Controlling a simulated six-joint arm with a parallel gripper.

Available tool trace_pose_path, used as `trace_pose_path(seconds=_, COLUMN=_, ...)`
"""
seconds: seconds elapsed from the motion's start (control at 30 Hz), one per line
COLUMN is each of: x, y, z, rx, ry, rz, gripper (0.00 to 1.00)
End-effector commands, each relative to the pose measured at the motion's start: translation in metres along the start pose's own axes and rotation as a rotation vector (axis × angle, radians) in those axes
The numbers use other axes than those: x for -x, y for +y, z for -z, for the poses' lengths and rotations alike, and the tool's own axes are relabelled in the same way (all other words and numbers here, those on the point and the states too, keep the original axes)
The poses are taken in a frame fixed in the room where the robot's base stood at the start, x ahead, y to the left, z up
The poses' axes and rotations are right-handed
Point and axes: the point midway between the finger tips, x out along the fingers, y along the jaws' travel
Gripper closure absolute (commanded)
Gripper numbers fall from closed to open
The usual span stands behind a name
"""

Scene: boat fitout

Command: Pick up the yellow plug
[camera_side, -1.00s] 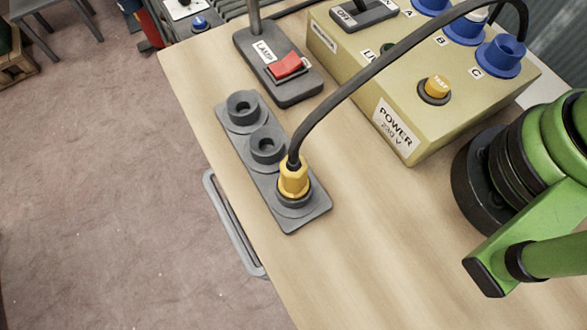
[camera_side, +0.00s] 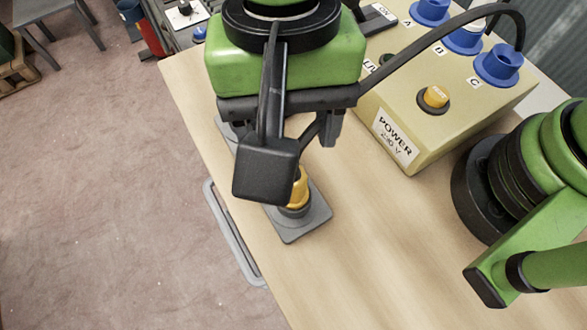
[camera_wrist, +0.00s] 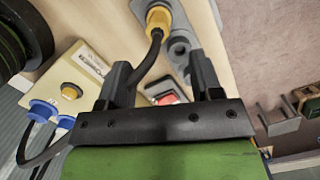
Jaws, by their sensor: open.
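The yellow plug (camera_side: 300,190) sits upright in the front seat of a grey holder strip (camera_side: 308,222) on the wooden bench. My gripper (camera_side: 305,142) is above the strip, just behind the plug, and its wrist camera housing partly covers the plug. In the wrist view the plug (camera_wrist: 158,18) is at the top, beyond the fingertips. My gripper (camera_wrist: 161,70) is open there, with the plug's black cable between its fingers, nearer the left one. The plug is not held. The strip's other seats are hidden in the side view.
A beige power box (camera_side: 415,125) with blue sockets (camera_side: 498,63) and a yellow button (camera_side: 434,97) stands to the right. The cable arches over it. A red switch (camera_wrist: 168,99) shows between the fingers in the wrist view. The bench front is clear.

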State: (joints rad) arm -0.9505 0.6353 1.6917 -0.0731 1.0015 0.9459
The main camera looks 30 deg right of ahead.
Motion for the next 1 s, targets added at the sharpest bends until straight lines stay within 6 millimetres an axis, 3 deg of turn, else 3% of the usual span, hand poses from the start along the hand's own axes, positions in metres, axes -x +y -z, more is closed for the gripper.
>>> trace_pose_path(seconds=0.2, x=-0.033, y=0.001, z=0.000, rx=0.000, ry=-0.001, rz=-0.005, gripper=0.41)
trace_pose_path(seconds=0.37, x=-0.045, y=0.001, z=0.000, rx=-0.001, ry=-0.001, rz=-0.003, gripper=0.41)
trace_pose_path(seconds=0.67, x=-0.087, y=0.004, z=0.002, rx=0.000, ry=-0.001, rz=-0.005, gripper=0.41)
trace_pose_path(seconds=0.97, x=-0.094, y=0.003, z=0.002, rx=0.001, ry=0.001, rz=0.000, gripper=0.41)
trace_pose_path(seconds=1.0, x=-0.094, y=0.003, z=0.002, rx=0.001, ry=0.001, rz=0.000, gripper=0.45)
